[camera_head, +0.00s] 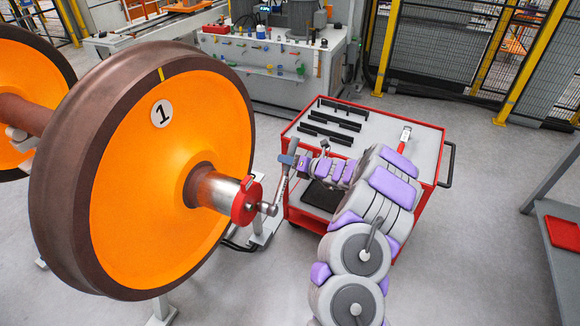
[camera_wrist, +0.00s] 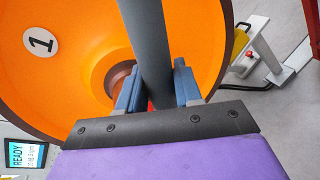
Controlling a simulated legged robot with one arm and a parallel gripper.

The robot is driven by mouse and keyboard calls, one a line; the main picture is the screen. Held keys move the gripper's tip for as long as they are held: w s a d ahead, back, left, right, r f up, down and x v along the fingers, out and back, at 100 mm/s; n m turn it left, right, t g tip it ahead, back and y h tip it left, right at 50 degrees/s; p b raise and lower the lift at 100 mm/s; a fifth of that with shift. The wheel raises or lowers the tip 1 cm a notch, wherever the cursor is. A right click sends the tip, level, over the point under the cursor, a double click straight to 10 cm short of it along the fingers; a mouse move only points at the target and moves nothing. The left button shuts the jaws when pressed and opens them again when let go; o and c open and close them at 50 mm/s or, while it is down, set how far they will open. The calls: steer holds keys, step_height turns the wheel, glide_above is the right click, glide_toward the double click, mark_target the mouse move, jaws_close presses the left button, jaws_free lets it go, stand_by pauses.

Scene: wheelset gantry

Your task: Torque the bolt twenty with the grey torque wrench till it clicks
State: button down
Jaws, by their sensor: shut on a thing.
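The grey torque wrench (camera_head: 281,187) slants from my gripper down to the red axle end cap (camera_head: 246,200). Its head is at the cap's outer face. My gripper (camera_head: 294,161) is shut on the wrench handle, right of the wheel hub. In the wrist view the handle (camera_wrist: 148,45) runs between the blue-grey fingers of my gripper (camera_wrist: 158,88). Bolt twenty cannot be made out; the wrench head and the small scale hide the bolt detail. A small display (camera_wrist: 25,153) reads READY, with smaller text below.
The orange wheel (camera_head: 160,185) marked 1 fills the left. A red tool trolley (camera_head: 425,140) with black tools and a red-handled tool (camera_head: 404,139) stands behind my arm. A workbench (camera_head: 270,55) is at the back and a grey shelf (camera_head: 560,215) at the right. Floor is clear at lower right.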

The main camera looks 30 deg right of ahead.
mark_target(285, 167)
steer(key=shift+s+a+r, duration=0.15)
steer(key=shift+a+r, duration=0.2)
steer(key=shift+r, duration=0.1)
steer(key=shift+n+b, duration=0.3)
steer(key=shift+b, duration=0.3)
steer(key=shift+s+a+r+t+b, duration=0.1)
steer(key=shift+s+a+t+b, duration=0.15)
steer(key=shift+b, duration=0.25)
steer(key=shift+s+a+r+n+b, duration=0.4)
steer(key=shift+a+b, duration=0.1)
steer(key=shift+b, duration=0.45)
steer(key=shift+s+a+r+n+t+b, duration=0.15)
steer(key=shift+s+a+r+n+b, duration=0.15)
steer(key=shift+b, duration=0.25)
steer(key=shift+s+a+r+n+t+b, duration=0.1)
steer(key=shift+a+r+n+b, duration=0.1)
steer(key=shift+r+b, duration=0.3)
steer(key=shift+f, duration=0.1)
steer(key=shift+w+a+p, duration=0.1)
steer(key=shift+w+p, duration=0.05)
steer(key=shift+p, duration=0.25)
